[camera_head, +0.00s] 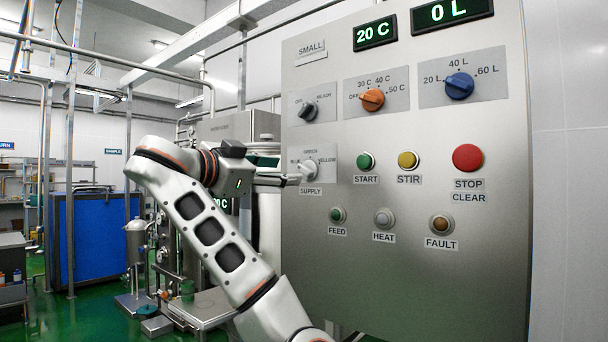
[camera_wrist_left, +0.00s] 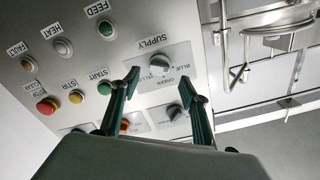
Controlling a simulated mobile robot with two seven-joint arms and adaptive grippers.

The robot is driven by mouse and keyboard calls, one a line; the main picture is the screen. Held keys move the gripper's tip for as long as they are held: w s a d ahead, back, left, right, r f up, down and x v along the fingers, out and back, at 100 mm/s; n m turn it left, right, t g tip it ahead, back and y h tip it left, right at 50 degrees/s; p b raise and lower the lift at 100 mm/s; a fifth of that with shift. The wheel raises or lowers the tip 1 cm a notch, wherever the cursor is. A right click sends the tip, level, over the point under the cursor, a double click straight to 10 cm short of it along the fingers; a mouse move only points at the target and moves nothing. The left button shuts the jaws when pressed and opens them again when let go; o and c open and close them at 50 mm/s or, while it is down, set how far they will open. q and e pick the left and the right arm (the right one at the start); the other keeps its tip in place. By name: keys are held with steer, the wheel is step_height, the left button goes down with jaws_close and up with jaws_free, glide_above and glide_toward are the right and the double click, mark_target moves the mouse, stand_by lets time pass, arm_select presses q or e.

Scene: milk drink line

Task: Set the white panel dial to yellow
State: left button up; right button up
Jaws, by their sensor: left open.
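The white panel dial (camera_head: 309,170) sits on a small grey plate above the SUPPLY label, with marks for blue, green and yellow around it. Yellow is at the plate's right in the head view. My left gripper (camera_head: 287,179) is just in front of and to the left of the dial, partly overlapping its plate. In the left wrist view the panel is upside down. The white dial (camera_wrist_left: 159,67) shows between and beyond the open fingers of my left gripper (camera_wrist_left: 163,82); nothing is held. Which mark the dial points to is too small to tell.
A black dial (camera_head: 308,111) is above the white one, and an orange dial (camera_head: 372,99) and blue dial (camera_head: 459,86) are to the right. The green START button (camera_head: 366,161) is close on the right. Left of the panel stand pipes and tanks.

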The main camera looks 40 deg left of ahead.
mark_target(302, 171)
arm_select(q)
steer(key=shift+w+d+f+b, duration=0.1)
steer(key=shift+w+b, duration=0.1)
steer(key=shift+w, duration=0.95)
steer(key=shift+w+d+r+b, duration=0.1)
steer(key=shift+w+b, duration=0.05)
steer(key=shift+w, duration=1)
steer(key=shift+w+d+f+b, duration=0.1)
steer(key=shift+w+b, duration=0.1)
steer(key=shift+w, duration=0.95)
steer(key=shift+s, duration=0.1)
steer(key=c, duration=1.1)
